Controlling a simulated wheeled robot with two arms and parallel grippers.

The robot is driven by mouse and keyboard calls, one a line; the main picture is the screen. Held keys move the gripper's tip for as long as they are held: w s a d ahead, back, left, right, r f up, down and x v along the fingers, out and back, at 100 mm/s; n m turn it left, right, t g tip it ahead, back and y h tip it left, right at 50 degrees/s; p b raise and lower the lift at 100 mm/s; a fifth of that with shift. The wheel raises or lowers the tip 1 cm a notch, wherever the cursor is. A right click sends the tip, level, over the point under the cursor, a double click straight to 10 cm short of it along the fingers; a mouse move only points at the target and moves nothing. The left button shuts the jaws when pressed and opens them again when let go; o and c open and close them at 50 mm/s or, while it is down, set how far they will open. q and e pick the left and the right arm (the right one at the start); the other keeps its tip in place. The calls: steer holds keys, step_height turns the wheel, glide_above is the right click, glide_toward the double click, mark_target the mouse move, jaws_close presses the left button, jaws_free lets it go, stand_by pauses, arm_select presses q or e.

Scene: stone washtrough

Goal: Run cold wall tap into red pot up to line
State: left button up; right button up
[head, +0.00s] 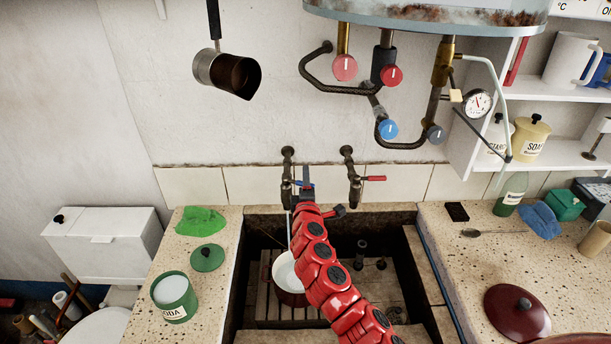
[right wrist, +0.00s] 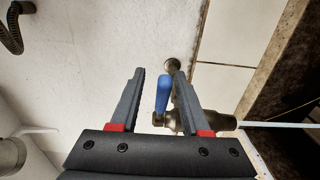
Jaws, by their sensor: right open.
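The red pot (head: 290,297), white inside, stands on a slatted rack in the stone trough, partly hidden by my right arm. The cold wall tap (head: 286,175) is the left one, with a blue lever (right wrist: 163,93). A thin pale stream of water (right wrist: 280,124) runs from its spout down toward the pot. My right gripper (head: 307,183) is open at the tap, with the lever between its fingers in the right wrist view (right wrist: 158,73). I cannot tell whether a finger touches it. The pot's line and water level cannot be made out. My left gripper is out of view.
A red-levered wall tap (head: 352,178) is just right of my gripper. A heater with pipes and knobs hangs above. The left counter holds a green cloth (head: 201,221) and a soda tin (head: 174,297); the right counter holds a dark red lid (head: 516,312) and a spoon (head: 490,232).

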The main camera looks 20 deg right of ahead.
steer(key=shift+w+d+f, duration=0.1)
steer(key=shift+w, duration=0.5)
jaws_close()
steer(key=shift+r, duration=0.25)
stand_by(0.9)
